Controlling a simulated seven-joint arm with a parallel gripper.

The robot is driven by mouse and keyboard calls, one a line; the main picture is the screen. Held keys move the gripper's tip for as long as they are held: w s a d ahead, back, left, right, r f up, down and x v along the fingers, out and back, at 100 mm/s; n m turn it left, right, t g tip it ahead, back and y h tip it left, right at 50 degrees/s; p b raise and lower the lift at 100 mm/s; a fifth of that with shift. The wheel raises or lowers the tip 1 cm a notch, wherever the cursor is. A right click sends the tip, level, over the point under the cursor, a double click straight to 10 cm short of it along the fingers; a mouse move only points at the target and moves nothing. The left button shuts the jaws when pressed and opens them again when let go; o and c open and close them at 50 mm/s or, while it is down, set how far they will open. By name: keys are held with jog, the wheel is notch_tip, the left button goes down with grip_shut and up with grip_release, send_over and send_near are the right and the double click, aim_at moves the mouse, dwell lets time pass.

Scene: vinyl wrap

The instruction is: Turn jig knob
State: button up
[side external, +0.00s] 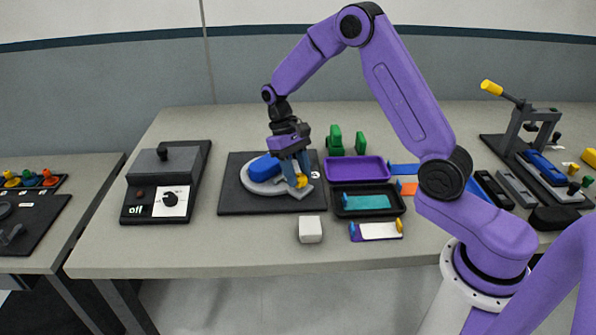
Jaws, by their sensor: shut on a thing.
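The jig stands on a black base plate (235,195) left of the table's middle. It has a light grey round turntable (258,187) with a blue block (264,167) on it. A small yellow knob (301,181) sits at the turntable's right front. My gripper (297,182) points down over the right side of the jig, with its fingers at the yellow knob. The fingers are shut on the knob and hide part of it.
A box with a dial and an "off" label (140,209) stands to the left. Purple (357,158) and black (338,208) trays lie to the right. A white block (310,230) sits in front. A press with a yellow handle (492,88) stands at far right.

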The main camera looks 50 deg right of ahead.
jog(key=shift+n, duration=0.6)
jog(key=o, duration=1.1)
jog(key=shift+r, duration=0.1)
jog(key=v, duration=1.7)
jog(key=shift+a+r, duration=0.2)
jog(key=shift+a, duration=0.2)
jog(key=s+a+n+t+h, duration=0.1)
jog(key=s+a+n, duration=0.2)
jog(key=s+a, duration=0.3)
jog(key=s+a+n+t, duration=0.2)
jog(key=s+a+n, duration=0.1)
jog(key=s, duration=0.6)
jog(key=s+d+f+n, duration=0.1)
jog(key=s+f+n, duration=0.1)
jog(key=s, duration=0.5)
jog(key=s+d+f+n+t, duration=0.1)
jog(key=s+f+n, duration=0.1)
jog(key=s, duration=0.5)
jog(key=s+d+f+n+y, duration=0.1)
jog(key=s+d+f+n, duration=0.1)
jog(key=s, duration=0.4)
jog(key=shift+s+d+f+t, duration=0.1)
jog(key=shift+s+f+t, duration=0.15)
jog(key=shift+s+t, duration=0.15)
